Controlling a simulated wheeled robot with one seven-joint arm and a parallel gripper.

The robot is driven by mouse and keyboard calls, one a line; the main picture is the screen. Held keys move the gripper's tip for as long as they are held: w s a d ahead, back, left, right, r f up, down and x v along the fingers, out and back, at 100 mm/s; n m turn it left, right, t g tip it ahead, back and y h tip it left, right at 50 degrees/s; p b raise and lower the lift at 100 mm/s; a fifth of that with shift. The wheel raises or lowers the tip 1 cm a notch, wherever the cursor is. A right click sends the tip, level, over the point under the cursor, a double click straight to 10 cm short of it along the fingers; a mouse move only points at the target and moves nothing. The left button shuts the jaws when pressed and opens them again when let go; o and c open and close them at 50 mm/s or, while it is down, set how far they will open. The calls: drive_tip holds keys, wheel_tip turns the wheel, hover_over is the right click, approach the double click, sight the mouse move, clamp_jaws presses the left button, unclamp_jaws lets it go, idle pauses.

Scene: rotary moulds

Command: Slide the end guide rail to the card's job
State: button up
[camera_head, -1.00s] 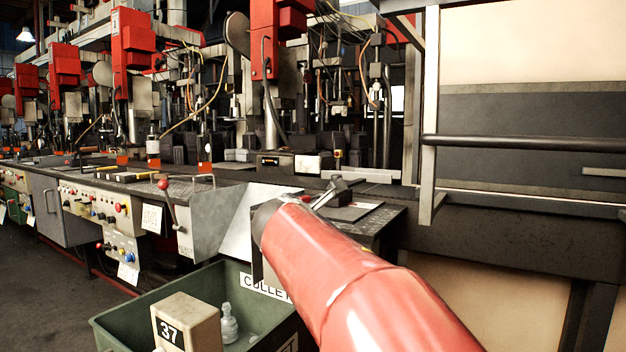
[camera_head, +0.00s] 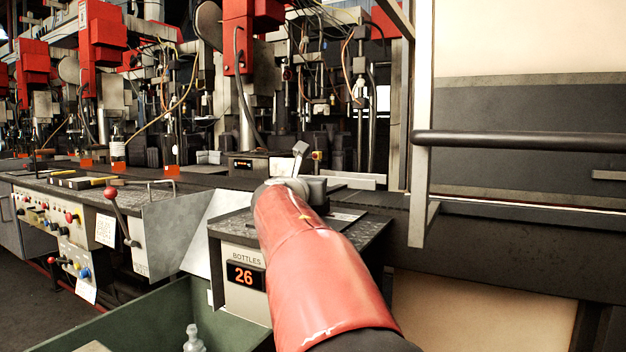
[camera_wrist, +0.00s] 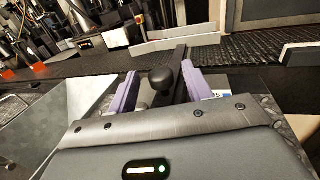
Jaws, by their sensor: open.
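In the wrist view, my gripper (camera_wrist: 160,73) has its two purple fingers apart, one on each side of a black round knob (camera_wrist: 161,79). I cannot tell whether either finger touches it. A dark bar runs from behind the knob to a pale angled rail (camera_wrist: 180,45), which seems to be the end guide rail. In the head view, my red arm hides most of the gripper, and a pale rail (camera_head: 345,179) lies behind it. White cards (camera_head: 105,230) hang on the control panel; their writing is too small to read.
A counter marked BOTTLES (camera_head: 246,273) reads 26 beside my arm. A green bin (camera_head: 150,310) stands below, with a pale bottle shape (camera_head: 193,338) in it. A dark conveyor (camera_wrist: 240,50) runs behind the gripper. A grey post and black bar (camera_head: 520,140) stand at the right.

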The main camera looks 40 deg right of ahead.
drive_tip(key=shift+p+x, duration=0.35)
drive_tip(key=shift+x, duration=1.8)
clamp_jaws()
